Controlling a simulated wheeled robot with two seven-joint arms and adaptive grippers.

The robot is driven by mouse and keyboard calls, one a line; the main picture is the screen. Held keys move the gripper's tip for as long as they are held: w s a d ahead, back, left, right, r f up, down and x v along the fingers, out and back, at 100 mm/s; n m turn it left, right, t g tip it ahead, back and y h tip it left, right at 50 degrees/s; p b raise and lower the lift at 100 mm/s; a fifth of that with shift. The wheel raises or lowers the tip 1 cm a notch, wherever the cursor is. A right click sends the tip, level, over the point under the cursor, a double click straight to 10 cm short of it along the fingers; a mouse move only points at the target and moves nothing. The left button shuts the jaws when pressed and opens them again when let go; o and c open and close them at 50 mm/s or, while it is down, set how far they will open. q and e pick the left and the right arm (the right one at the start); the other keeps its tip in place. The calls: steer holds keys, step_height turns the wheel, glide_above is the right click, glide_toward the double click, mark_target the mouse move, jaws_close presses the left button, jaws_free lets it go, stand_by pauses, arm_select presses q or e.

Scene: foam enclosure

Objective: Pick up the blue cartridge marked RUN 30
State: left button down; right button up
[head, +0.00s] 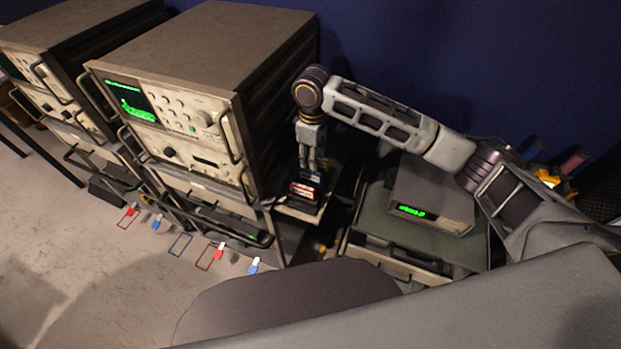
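A blue cartridge (313,177) stands on a small dark shelf beside the large instrument rack, directly under my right gripper. Only a small part of it shows, and any RUN 30 marking is too small to read. A red cartridge (303,190) with a pale label is just in front of it. My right gripper (312,170) points down with its fingertips at the blue cartridge's top. I cannot tell whether the fingers touch or grip it. My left gripper is not in view.
The tall instrument rack (200,110) with a green screen stands close to the left of my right gripper. A grey box with a green display (432,195) sits on a green case to the right.

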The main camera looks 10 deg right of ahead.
mark_target(311, 172)
steer(key=shift+f, duration=1.45)
steer(key=shift+w+a+f, duration=0.1)
steer(key=shift+f, duration=1.2)
steer(key=shift+w+a+f, duration=0.1)
steer(key=shift+f, duration=1.2)
jaws_close()
